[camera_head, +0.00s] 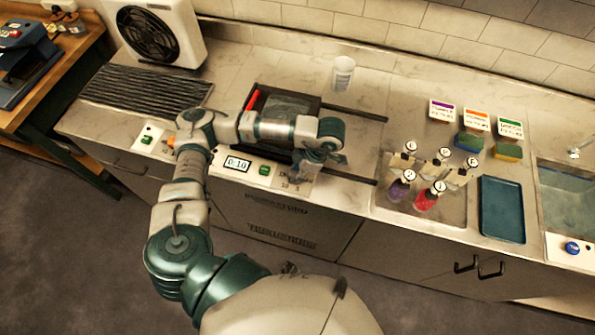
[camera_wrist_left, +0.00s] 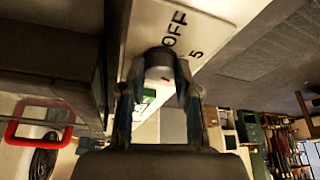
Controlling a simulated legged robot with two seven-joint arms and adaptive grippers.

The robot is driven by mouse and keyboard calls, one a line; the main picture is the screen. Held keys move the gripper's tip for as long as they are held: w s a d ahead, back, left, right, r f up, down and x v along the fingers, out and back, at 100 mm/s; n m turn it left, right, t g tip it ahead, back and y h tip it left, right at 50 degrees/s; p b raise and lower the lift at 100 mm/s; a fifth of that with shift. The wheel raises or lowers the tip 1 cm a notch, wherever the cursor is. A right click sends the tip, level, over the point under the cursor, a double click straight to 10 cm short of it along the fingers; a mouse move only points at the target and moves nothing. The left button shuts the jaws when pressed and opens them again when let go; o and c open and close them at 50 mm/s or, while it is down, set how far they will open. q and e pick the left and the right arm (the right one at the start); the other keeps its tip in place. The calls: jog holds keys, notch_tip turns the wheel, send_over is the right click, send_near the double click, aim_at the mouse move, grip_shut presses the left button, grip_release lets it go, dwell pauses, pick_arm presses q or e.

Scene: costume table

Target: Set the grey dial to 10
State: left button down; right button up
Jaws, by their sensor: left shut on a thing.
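The grey dial (camera_wrist_left: 158,60) shows in the left wrist view between my left gripper's fingers, which are shut on it from both sides. My left gripper also shows in the head view (camera_head: 302,174), at the front panel of the counter, where it hides most of the dial. A small display (camera_head: 237,164) left of the gripper reads 0:10. My right gripper is not in view.
A green button (camera_head: 265,170) sits between display and dial. A dark press with a red handle (camera_head: 253,99) stands behind my arm. Several small bottles (camera_head: 431,196) and a blue tray (camera_head: 502,209) lie to the right. A white cup (camera_head: 343,74) stands at the back.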

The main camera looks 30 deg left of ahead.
pick_arm(q)
jog(key=shift+f, duration=0.1)
dwell(0.4)
jog(key=c, duration=0.8)
grip_release()
jog(key=shift+a, duration=0.1)
jog(key=shift+c, duration=0.2)
jog(key=v, duration=1.2)
jog(key=shift+a+f, duration=0.1)
